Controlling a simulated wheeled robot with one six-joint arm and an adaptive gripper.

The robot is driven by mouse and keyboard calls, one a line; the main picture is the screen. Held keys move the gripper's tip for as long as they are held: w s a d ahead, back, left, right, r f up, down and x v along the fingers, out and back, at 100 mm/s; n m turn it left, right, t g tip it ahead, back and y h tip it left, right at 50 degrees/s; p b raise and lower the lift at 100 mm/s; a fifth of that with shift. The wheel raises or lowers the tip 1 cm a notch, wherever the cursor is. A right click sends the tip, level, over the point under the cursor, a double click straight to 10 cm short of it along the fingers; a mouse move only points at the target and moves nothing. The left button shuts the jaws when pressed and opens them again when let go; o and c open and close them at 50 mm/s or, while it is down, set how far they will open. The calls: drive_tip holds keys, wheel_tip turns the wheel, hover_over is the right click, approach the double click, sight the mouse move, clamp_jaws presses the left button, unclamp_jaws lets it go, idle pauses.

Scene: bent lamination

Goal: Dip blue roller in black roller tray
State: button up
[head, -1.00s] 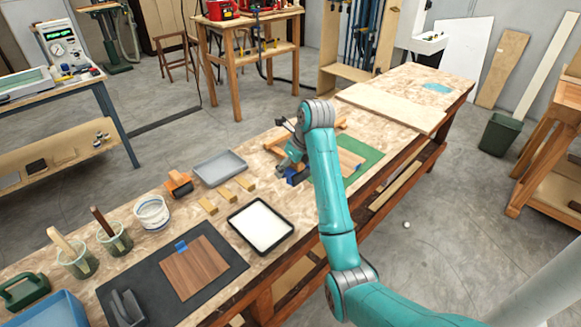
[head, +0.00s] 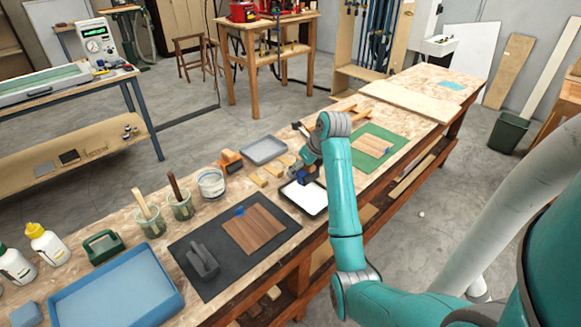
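My gripper (head: 305,168) is over the far end of the black roller tray (head: 317,213), whose inside is white. A small blue roller (head: 304,177) shows at the gripper's fingertips, and the gripper appears shut on it. The roller is at or just above the tray's far edge; I cannot tell whether it touches the white inside. My arm and wrist hide part of the gripper and the tray's right side.
A dark mat (head: 190,237) with a wooden board (head: 255,230) lies left of the tray. A grey tray (head: 264,150), yellow blocks (head: 259,180) and a white tub (head: 211,183) stand behind. A green mat (head: 378,139) lies to the right.

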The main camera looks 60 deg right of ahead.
drive_tip(key=shift+w+a+f, duration=0.1)
drive_tip(key=shift+a+f, duration=0.05)
drive_tip(key=shift+f, duration=3.2)
drive_tip(key=shift+r, duration=0.1)
drive_tip(key=shift+r, duration=3)
